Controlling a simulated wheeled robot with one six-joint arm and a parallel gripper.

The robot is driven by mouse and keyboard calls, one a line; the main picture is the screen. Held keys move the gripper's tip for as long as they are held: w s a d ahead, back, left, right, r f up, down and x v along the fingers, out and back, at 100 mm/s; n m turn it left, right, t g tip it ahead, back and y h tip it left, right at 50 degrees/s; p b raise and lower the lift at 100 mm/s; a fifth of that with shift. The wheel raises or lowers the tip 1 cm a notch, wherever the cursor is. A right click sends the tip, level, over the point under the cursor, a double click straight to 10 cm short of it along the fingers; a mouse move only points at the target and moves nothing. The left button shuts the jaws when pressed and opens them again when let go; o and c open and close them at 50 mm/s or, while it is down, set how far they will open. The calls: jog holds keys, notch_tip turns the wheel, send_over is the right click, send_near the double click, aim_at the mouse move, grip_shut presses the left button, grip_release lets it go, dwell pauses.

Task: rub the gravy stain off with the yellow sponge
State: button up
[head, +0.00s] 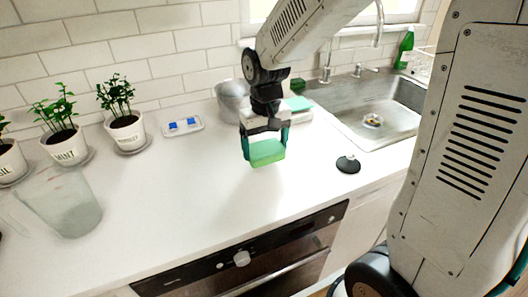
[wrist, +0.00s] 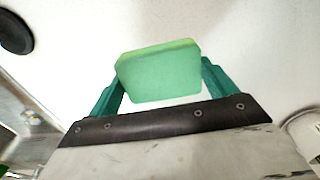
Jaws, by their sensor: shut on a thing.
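My gripper (head: 265,143) is shut on a green block that looks like a sponge (head: 267,153), holding it above the white counter. In the wrist view the green sponge (wrist: 160,72) sits between the two teal fingers of my gripper (wrist: 162,80), with bare white surface beyond it. The held sponge looks green, not yellow; I see no clearly yellow sponge. No gravy stain shows on the visible counter; the area under the sponge and behind the arm is partly hidden.
A black stopper (head: 347,165) lies right of my gripper, before the sink (head: 372,110). Centre-left counter is clear.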

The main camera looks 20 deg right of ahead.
jog(key=shift+r, duration=2.5)
